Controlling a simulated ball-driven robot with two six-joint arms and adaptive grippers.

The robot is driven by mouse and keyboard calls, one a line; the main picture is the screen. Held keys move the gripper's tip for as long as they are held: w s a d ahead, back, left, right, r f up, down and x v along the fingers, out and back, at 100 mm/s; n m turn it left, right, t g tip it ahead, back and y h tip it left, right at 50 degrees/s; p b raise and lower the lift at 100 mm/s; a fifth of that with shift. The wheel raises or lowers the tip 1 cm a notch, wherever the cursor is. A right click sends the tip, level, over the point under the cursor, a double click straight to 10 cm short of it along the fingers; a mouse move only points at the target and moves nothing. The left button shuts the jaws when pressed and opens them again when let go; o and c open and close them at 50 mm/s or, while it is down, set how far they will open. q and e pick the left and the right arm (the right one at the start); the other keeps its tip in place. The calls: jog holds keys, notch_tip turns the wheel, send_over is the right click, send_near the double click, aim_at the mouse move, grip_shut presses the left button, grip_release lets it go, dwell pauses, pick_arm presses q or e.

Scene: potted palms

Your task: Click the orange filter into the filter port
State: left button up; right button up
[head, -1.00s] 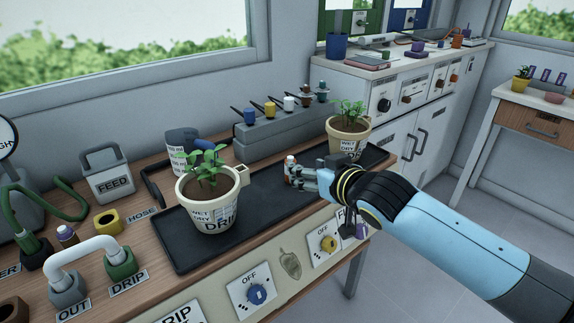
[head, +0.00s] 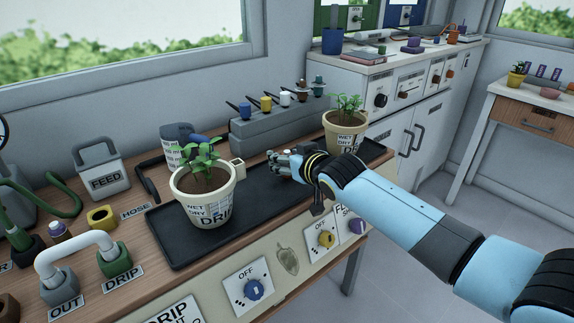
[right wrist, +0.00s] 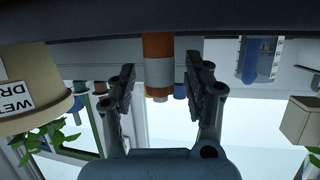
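The orange filter (right wrist: 158,48), a cylinder with a pale band, is between the fingers of my right gripper (right wrist: 160,88) in the right wrist view, which looks inverted. The fingers are open, with a gap showing on each side of the filter. In the head view my right gripper (head: 281,164) is over the back of the black tray (head: 255,205), and its fingers mostly hide the filter. I cannot identify the filter port for sure. My left gripper is not in view.
A potted plant (head: 203,205) stands on the tray to the gripper's left, another (head: 345,133) to its right. A grey rack (head: 280,121) with several coloured pegs is behind. A white pipe (head: 77,245) joins the OUT and DRIP sockets at left.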

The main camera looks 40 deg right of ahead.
grip_shut()
jog(key=shift+r, duration=0.1)
